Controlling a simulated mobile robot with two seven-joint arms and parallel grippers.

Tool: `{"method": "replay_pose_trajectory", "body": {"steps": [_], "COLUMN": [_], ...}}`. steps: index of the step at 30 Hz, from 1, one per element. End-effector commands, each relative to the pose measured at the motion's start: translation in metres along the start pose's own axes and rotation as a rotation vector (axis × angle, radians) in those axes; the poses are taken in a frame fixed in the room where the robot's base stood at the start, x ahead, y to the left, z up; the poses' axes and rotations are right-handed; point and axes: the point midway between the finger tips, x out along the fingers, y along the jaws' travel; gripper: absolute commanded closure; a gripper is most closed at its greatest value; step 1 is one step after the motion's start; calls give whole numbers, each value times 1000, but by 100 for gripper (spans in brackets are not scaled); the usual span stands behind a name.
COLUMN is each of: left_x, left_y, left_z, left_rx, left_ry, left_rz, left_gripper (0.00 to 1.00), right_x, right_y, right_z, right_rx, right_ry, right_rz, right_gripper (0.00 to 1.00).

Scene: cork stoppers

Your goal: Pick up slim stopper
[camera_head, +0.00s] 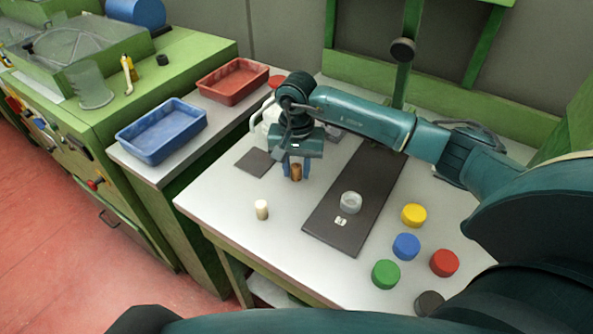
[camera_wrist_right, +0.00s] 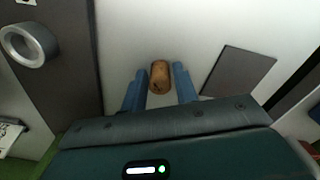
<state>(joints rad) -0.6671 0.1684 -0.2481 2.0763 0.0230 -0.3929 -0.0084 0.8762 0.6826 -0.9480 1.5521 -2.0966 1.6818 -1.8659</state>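A brown cork stopper (camera_head: 296,173) stands on the white table below my right gripper (camera_head: 296,168). In the right wrist view the cork stopper (camera_wrist_right: 160,76) lies between the blue fingertips of the right gripper (camera_wrist_right: 161,82), with a narrow gap on each side; the gripper is open. A pale cream stopper (camera_head: 261,210) stands on the table, nearer the front edge and apart from the gripper. I cannot tell for sure which one is the slim stopper. My left gripper is not in view.
A dark mat (camera_head: 325,222) holds a grey ring-shaped piece (camera_head: 350,203) and a small white tag. Yellow (camera_head: 414,215), blue (camera_head: 406,246), green (camera_head: 386,274) and red (camera_head: 444,263) caps stand to the right. A blue tray (camera_head: 160,132) and a red tray (camera_head: 232,82) sit on the left.

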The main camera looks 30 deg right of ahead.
Motion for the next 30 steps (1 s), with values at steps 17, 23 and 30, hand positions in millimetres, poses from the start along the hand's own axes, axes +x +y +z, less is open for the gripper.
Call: {"method": "replay_pose_trajectory", "body": {"steps": [17,23,30], "left_x": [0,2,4], "left_y": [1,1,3], "left_z": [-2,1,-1], "left_rx": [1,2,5], "left_ry": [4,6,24], "left_rz": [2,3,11], "left_gripper": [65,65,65], "right_x": [-1,-23,-71], "right_y": [0,0,0], "right_z": [0,-2,-1], "right_rx": [0,1,0], "right_ry": [1,5,5], "right_rz": [0,-3,-3], "right_gripper": [100,100,100]}}
